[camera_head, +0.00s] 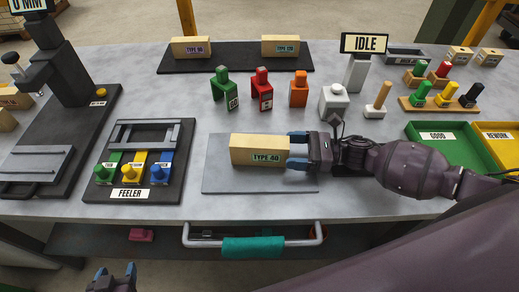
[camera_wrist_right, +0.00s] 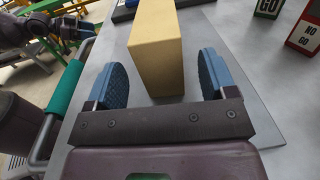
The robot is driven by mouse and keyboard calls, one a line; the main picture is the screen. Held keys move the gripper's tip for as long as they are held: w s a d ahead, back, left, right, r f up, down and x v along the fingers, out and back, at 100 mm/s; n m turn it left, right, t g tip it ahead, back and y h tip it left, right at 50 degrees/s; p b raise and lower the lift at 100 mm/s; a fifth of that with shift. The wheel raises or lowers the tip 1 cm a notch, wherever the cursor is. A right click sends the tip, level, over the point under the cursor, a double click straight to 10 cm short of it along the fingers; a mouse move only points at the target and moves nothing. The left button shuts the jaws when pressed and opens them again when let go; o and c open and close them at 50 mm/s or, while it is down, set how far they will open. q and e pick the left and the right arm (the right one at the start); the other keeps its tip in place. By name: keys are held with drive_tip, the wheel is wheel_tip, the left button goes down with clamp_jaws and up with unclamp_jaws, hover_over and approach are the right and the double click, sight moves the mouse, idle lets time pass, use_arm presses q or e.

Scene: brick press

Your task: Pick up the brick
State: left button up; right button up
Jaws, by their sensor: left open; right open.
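The brick (camera_head: 259,150) is a tan block labelled "TYPE 40", lying on a grey mat (camera_head: 222,180) on the table. My right gripper (camera_head: 298,150) comes in from the right with its blue fingertips at the brick's right end. In the right wrist view the brick (camera_wrist_right: 156,50) stands between the two open fingers (camera_wrist_right: 163,80), with a gap on each side. My left gripper (camera_head: 115,274) is low at the bottom left, below the table's front edge, open and away from the brick.
A feeler board (camera_head: 127,192) with coloured blocks lies left of the mat. Green, red and orange gauges (camera_head: 262,90) stand behind it. Green and yellow trays (camera_head: 447,152) are at right. A handle with a teal cloth (camera_head: 252,247) juts from the front edge.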

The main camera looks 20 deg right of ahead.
sight(276, 148)
drive_tip(key=x, duration=0.4)
drive_tip(key=shift+r+p, duration=0.1)
drive_tip(key=shift+p, duration=0.3)
drive_tip(key=shift+w+a, duration=0.15)
drive_tip(key=shift+a, duration=0.25)
drive_tip(key=shift+c, duration=0.2)
drive_tip(key=shift+c, duration=1.3)
drive_tip(key=c, duration=0.7)
drive_tip(key=shift+o, duration=0.2)
